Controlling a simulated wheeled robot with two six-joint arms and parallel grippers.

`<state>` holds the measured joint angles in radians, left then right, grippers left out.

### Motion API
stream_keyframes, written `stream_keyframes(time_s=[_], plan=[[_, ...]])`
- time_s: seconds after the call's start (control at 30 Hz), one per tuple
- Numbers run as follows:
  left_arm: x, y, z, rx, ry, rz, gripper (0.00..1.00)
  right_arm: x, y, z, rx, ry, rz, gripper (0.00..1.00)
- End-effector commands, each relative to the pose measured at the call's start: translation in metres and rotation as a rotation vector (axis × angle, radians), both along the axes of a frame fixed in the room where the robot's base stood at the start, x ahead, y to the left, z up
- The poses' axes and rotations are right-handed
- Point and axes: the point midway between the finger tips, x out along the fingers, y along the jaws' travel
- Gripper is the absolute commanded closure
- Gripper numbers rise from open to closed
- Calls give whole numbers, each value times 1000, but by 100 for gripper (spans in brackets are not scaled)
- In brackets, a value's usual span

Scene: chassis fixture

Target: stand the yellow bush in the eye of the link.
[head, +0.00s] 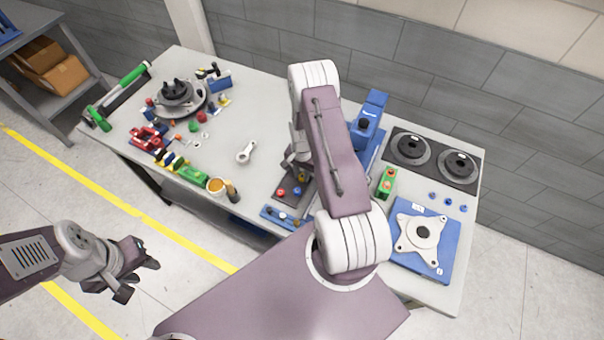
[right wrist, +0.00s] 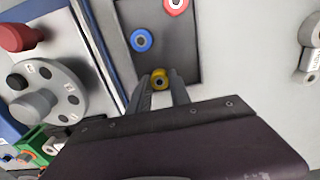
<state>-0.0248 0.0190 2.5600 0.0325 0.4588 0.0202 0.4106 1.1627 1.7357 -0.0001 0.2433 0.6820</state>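The yellow bush (right wrist: 160,78) shows in the right wrist view between the fingertips of my right gripper (right wrist: 161,82), over the dark tray. The fingers stand close on both sides of it; whether they touch it is unclear. In the head view my right arm partly hides that gripper. The link (head: 246,152) is a pale grey piece lying flat on the bare table, left of the dark tray. Part of it shows at the right edge of the right wrist view (right wrist: 309,35). My left gripper (head: 138,272) is open and empty, off the table's front.
The dark tray (right wrist: 200,58) also holds a red bush (right wrist: 177,4) and a blue bush (right wrist: 141,40). A blue fixture (head: 369,118) stands to its right. The table around the link is clear.

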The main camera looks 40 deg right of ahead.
Motion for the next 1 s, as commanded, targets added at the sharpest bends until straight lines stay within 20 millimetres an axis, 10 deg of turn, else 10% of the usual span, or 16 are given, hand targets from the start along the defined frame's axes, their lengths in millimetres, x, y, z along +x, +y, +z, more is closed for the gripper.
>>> stream_keyframes(time_s=[1.0], plan=[[0,0,28,0,0,0,64,0,0,39,0,0,0,100]])
